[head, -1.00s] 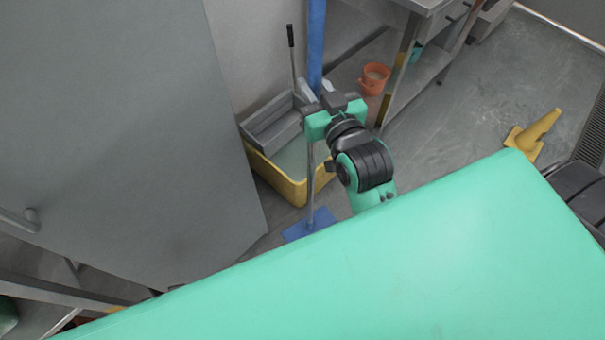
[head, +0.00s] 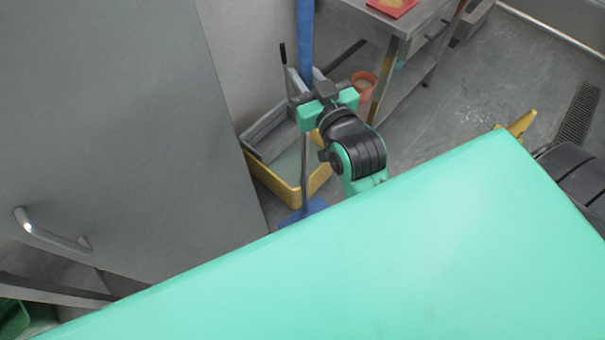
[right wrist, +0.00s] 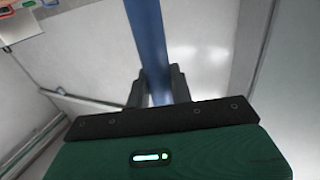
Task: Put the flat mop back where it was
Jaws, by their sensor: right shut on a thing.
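The flat mop (head: 305,40) stands about upright, with a blue upper pole, a grey lower pole and a blue flat head (head: 302,211) low near the floor. My right gripper (head: 307,88) is shut around its pole. In the right wrist view the blue pole (right wrist: 152,45) runs up between the two dark fingers (right wrist: 158,90). The lower end of the mop is partly hidden by my green body. I cannot tell whether the head touches the floor. My left gripper is not in view.
A yellow mop bucket (head: 288,192) with a grey wringer (head: 268,133) stands just behind the mop, by the wall. A grey door (head: 120,130) is at left. A metal table (head: 397,30) and an orange bucket (head: 362,92) are right of it. Open floor (head: 490,80) lies at right.

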